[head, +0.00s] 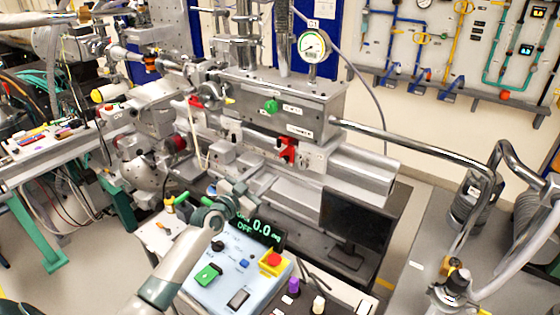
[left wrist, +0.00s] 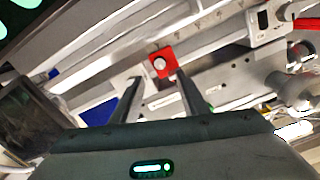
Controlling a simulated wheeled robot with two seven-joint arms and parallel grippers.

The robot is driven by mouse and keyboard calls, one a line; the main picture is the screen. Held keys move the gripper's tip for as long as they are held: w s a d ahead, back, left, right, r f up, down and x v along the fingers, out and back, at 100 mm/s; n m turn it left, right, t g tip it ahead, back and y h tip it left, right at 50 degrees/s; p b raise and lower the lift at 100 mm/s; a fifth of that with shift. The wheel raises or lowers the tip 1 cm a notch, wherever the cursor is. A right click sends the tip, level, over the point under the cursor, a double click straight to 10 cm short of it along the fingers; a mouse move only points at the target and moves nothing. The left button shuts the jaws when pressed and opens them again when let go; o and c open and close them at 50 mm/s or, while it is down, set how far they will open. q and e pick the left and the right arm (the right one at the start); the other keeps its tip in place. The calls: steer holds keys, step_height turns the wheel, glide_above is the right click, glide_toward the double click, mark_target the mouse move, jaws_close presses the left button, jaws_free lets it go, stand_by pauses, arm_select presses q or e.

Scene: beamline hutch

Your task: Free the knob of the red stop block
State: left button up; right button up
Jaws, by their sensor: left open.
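The red stop block (head: 287,150) sits on the grey metal rail of the beamline bench, right of centre in the head view. In the left wrist view the red stop block (left wrist: 168,56) shows with a small round silver knob (left wrist: 159,64) on its face. My left gripper (head: 242,186) is in front of the bench, over the back of the control panel, to the left of and nearer than the block. In the left wrist view my left gripper (left wrist: 158,78) is open and empty, its fingers pointing towards the block with a gap before it. My right gripper is not in view.
A blue control panel (head: 228,254) with a display, green switch and red button stands below my left arm. A dark monitor (head: 355,222) stands to the right. A metal pipe (head: 420,149) runs right from the bench, and a gauge (head: 311,45) stands above it.

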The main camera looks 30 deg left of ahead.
mark_target(283, 160)
arm_select(q)
steer(key=w, duration=0.5)
steer(key=w+d, duration=0.1)
steer(key=w, duration=0.2)
steer(key=shift+w, duration=0.25)
jaws_close()
